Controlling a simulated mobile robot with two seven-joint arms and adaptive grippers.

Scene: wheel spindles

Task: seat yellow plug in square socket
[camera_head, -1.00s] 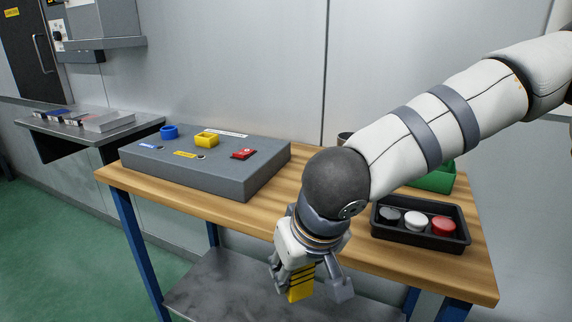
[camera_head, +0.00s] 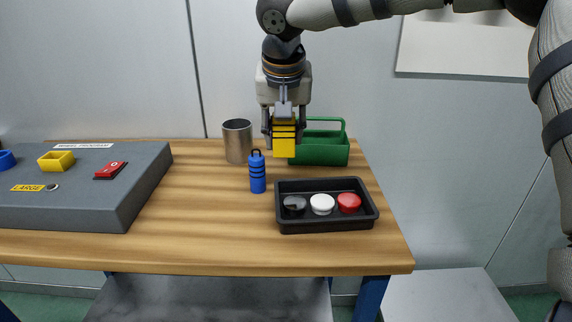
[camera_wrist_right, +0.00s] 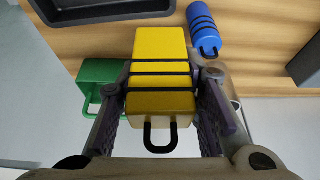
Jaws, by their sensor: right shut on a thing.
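My right gripper (camera_head: 284,125) is shut on the yellow plug (camera_head: 284,143), a square block with black bands. It holds the plug upright above the back of the table, in front of the green carrier. In the right wrist view the plug (camera_wrist_right: 161,75) sits between both fingers, its black loop toward the palm. The yellow square socket (camera_head: 57,161) stands on the grey console (camera_head: 90,206) at the left, well away from the plug. My left gripper is not in view.
A blue banded plug (camera_head: 257,173) stands on the table (camera_head: 200,240) near a metal cup (camera_head: 237,141). The green carrier (camera_head: 322,150) is behind. A black tray (camera_head: 328,226) holds black, white and red caps. A red switch (camera_head: 111,170) and blue ring (camera_head: 6,160) are on the console.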

